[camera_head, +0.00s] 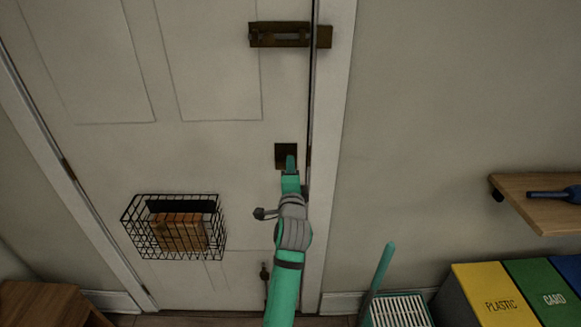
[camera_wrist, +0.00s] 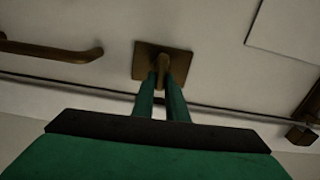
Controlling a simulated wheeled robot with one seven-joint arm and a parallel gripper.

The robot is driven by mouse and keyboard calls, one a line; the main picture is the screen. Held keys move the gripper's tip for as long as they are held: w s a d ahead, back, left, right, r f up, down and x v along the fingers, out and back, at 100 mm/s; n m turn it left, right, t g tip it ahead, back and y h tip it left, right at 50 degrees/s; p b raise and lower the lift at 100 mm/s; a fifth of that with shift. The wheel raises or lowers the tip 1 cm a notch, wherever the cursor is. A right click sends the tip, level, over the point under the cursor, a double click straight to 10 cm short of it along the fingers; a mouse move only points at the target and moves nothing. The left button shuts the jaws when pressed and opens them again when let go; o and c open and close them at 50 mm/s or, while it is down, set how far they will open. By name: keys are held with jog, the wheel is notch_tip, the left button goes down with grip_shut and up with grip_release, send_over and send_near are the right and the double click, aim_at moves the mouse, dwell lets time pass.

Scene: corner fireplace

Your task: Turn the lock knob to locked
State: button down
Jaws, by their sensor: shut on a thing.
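The lock knob (camera_wrist: 162,65) is a small brass-brown piece in the middle of a square brown plate (camera_wrist: 178,61) on the white door. In the head view the plate (camera_head: 286,151) sits near the door's right edge, and my gripper covers the knob there. My gripper (camera_wrist: 164,82) has its two green fingers on either side of the knob and is shut on it. In the head view my gripper (camera_head: 290,163) reaches up to the plate from below. The knob looks roughly in line with the fingers; its exact turn angle is hard to tell.
A brown slide bolt (camera_head: 290,35) is mounted above the lock. A wire basket (camera_head: 175,226) with a brown block hangs on the door at left. A wooden shelf (camera_head: 540,205) and colored bins (camera_head: 500,300) stand at right. A brown handle (camera_wrist: 50,51) shows in the wrist view.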

jog(key=shift+d+f+m, duration=0.1)
jog(key=shift+m, duration=0.2)
dwell(0.4)
jog(key=c, duration=1.8)
grip_release()
jog(key=shift+o, duration=0.2)
jog(key=s, duration=1)
jog(key=shift+s, duration=0.4)
